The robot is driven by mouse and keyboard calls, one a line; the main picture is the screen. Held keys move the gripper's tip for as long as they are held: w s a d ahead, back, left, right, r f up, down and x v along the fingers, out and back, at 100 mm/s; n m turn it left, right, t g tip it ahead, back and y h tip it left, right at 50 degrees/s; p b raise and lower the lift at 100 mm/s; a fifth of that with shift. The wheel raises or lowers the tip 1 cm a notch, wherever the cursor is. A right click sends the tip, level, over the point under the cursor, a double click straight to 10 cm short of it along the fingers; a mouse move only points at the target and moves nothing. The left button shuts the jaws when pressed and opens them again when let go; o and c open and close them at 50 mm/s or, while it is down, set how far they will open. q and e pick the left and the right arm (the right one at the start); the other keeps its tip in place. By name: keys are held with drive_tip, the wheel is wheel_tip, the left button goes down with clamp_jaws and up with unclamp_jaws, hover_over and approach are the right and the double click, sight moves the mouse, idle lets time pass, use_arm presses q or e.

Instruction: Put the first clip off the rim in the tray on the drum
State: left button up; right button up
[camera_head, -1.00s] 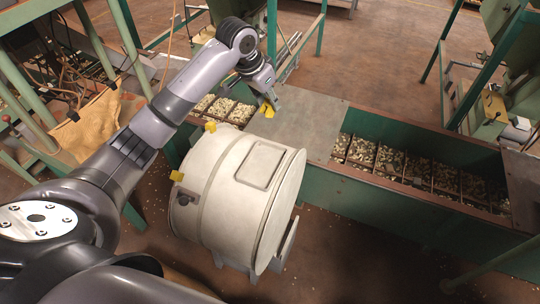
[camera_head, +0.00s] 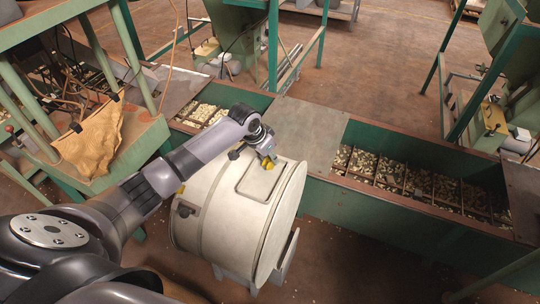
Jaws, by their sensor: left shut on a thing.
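A cream drum (camera_head: 222,215) lies on its side in the middle of the view. A shallow rectangular tray (camera_head: 247,190) is on its upper side. My left gripper (camera_head: 267,158) is shut on a yellow clip (camera_head: 267,165) and holds it over the far part of the tray. I cannot tell whether the clip touches the tray. Another yellow clip (camera_head: 181,189) sits on the drum's left rim, close to my left arm. My arm covers part of that rim. My right gripper is not in view.
Behind the drum runs a green trough (camera_head: 420,215) with several compartments of nuts. A flat metal plate (camera_head: 310,130) covers its middle. A tan cloth (camera_head: 92,143) hangs on the green frame at left. Brown floor is open at the back.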

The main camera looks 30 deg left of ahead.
use_arm(q)
drive_tip(key=shift+f, duration=0.1)
drive_tip(key=o, duration=0.9)
drive_tip(key=shift+o, duration=0.2)
drive_tip(key=v, duration=1.2)
drive_tip(key=shift+r, duration=0.2)
drive_tip(key=shift+f, duration=0.1)
